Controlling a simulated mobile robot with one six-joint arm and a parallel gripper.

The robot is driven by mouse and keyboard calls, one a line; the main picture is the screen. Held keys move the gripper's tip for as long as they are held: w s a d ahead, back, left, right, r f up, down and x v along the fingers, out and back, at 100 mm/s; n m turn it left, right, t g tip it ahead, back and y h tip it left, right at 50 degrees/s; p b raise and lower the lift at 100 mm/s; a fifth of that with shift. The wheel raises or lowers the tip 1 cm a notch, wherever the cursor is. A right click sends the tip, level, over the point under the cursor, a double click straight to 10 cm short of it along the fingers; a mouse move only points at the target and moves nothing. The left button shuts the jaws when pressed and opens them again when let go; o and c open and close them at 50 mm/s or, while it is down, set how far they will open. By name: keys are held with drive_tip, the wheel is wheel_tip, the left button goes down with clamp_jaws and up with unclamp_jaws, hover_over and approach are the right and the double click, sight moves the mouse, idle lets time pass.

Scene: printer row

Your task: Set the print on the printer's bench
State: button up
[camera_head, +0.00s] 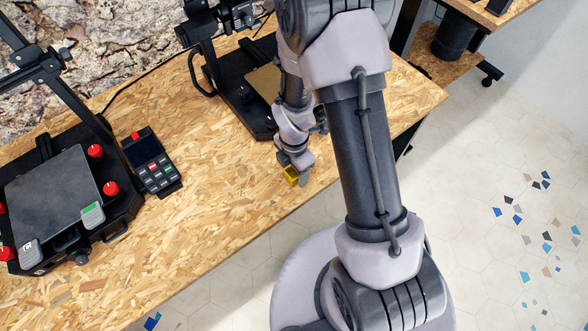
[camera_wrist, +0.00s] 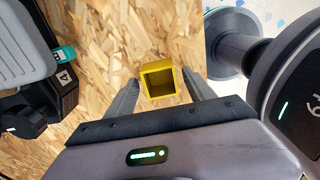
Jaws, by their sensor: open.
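The print, a small yellow open-topped square box (camera_head: 291,176), is at the front edge of the wood-chip bench (camera_head: 215,225), in front of the right-hand printer (camera_head: 245,95). It also shows in the wrist view (camera_wrist: 158,80), its opening facing the camera, and it appears to rest on the bench. My gripper (camera_head: 297,170) is low over this spot. In the wrist view my gripper (camera_wrist: 160,90) has its two fingers apart, one on each side of the print, with visible gaps. The arm partly hides the right-hand printer in the head view.
A left-hand printer (camera_head: 55,190) with red knobs stands at the left, with a control box (camera_head: 150,162) beside it. The bench between the control box and my gripper is clear. A rough stone wall (camera_head: 110,40) runs behind. Tiled floor (camera_head: 480,180) is open at right.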

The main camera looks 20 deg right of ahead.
wheel_tip(320, 180, up, 11)
drive_tip(key=p, duration=0.4)
wheel_tip(320, 180, up, 10)
drive_tip(key=m+t, duration=0.2)
drive_tip(key=m, duration=0.4)
hover_over(294, 171)
drive_tip(key=s+a+r+m+t+y, duration=0.1)
drive_tip(key=s+a+r+m+t, duration=0.1)
drive_tip(key=s+r+m, duration=0.4)
drive_tip(key=s+a+r+m+t+y, duration=0.1)
drive_tip(key=s+a+r+m, duration=0.1)
drive_tip(key=s+r+m, duration=0.4)
wheel_tip(294, 171, up, 6)
drive_tip(key=m, duration=0.8)
drive_tip(key=shift+s+f+t, duration=0.15)
drive_tip(key=shift+s+t, duration=0.25)
wheel_tip(294, 171, down, 3)
drive_tip(key=b, duration=0.3)
drive_tip(key=shift+f, duration=0.1)
